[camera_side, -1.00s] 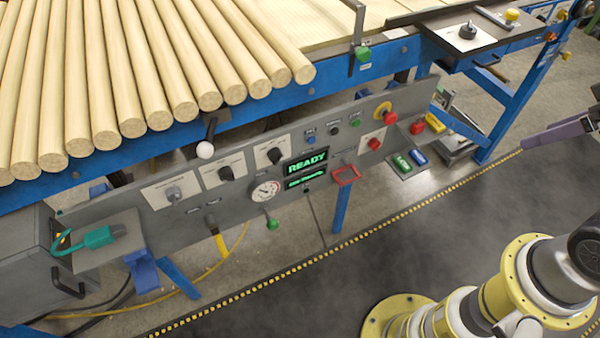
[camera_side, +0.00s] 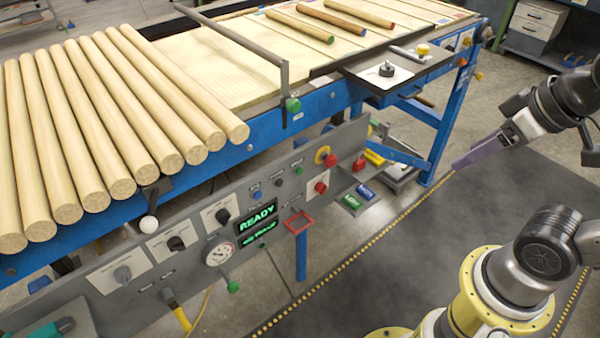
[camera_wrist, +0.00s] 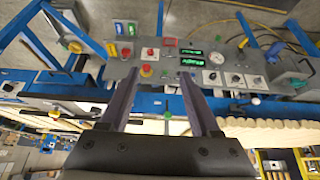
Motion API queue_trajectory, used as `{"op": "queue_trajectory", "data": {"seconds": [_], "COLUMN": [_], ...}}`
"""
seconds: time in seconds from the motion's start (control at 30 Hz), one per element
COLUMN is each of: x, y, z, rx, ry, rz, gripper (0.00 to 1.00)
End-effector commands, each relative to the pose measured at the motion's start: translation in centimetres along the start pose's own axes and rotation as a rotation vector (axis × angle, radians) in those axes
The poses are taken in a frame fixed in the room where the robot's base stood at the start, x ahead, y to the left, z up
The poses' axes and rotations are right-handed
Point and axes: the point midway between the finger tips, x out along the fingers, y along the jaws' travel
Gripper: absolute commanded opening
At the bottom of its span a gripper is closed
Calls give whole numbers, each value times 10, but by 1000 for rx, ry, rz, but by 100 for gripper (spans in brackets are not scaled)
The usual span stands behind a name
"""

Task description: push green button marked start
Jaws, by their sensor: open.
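A small green button (camera_side: 298,170) sits on the sloped grey control panel (camera_side: 190,290), in a row with a black button (camera_side: 278,182) and a blue button (camera_side: 257,195). Its label is too small to read.
A red-and-yellow mushroom button (camera_side: 325,157) and a red button (camera_side: 320,187) are near the green button. A red frame (camera_side: 299,223) and a green-knobbed lever (camera_side: 233,286) stick out below. Wooden rods (camera_side: 110,130) overhang above the panel. The dark floor in front is clear.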

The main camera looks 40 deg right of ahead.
Motion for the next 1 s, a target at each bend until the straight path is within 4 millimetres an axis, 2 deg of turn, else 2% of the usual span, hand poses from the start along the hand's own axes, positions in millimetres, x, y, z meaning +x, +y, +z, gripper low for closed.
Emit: {"op": "queue_trajectory", "data": {"seconds": [0.03,0.3,0.33,1.0], "x": [0,0,0,0], "y": [0,0,0,0], "z": [0,0,0,0], "rx": [0,0,0,0], "ry": [0,0,0,0], "rz": [0,0,0,0], "gripper": [52,4,0,0]}}
